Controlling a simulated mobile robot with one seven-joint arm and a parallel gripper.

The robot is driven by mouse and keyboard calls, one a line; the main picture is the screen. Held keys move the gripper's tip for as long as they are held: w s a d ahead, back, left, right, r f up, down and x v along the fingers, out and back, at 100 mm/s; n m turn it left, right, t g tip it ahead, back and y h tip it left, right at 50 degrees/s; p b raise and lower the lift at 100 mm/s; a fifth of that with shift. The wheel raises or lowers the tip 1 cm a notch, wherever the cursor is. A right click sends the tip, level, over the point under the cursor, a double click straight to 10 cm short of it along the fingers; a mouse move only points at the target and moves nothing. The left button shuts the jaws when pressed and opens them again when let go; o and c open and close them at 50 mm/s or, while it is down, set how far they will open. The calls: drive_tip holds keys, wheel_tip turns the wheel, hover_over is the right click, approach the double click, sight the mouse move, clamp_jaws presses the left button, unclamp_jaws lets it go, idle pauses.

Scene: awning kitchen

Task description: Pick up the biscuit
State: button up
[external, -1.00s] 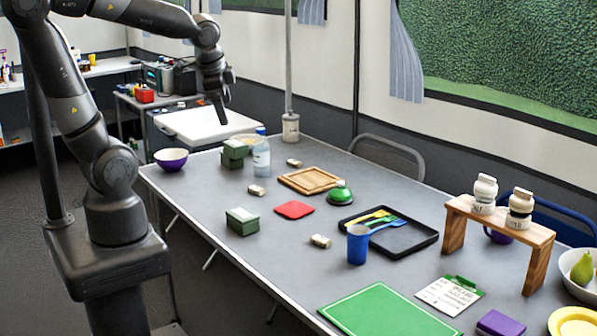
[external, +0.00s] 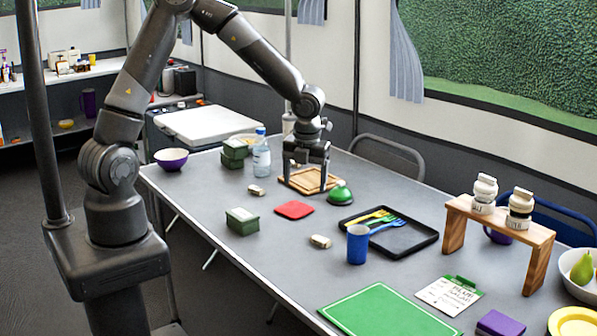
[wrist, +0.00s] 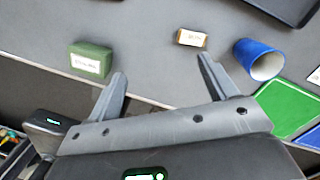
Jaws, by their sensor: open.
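Small tan, labelled packets lie on the grey table, and one of them may be the biscuit; their labels are too small to read. One packet (external: 320,241) lies left of the blue cup, and it also shows in the wrist view (wrist: 191,38) just beyond my right fingertip. Another packet (external: 256,190) lies left of the wooden board. My gripper (external: 305,184) points down by the wooden board (external: 299,182), above the table. In the wrist view my gripper (wrist: 162,68) has its fingers spread, with only bare table between them.
A water bottle (external: 261,157) stands at the back. The table's front left is bare.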

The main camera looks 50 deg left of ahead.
sight(321, 238)
drive_tip(key=d+f+m, duration=0.1)
drive_tip(key=f, duration=0.4)
drive_tip(key=w+d+f+m, duration=0.1)
drive_tip(key=d+f+m, duration=0.1)
drive_tip(key=f, duration=0.3)
drive_tip(key=d+f+m+h, duration=0.1)
drive_tip(key=f, duration=0.4)
drive_tip(key=shift+w+d+g, duration=0.3)
drive_tip(key=shift+w, duration=0.1)
drive_tip(key=c, duration=1.1)
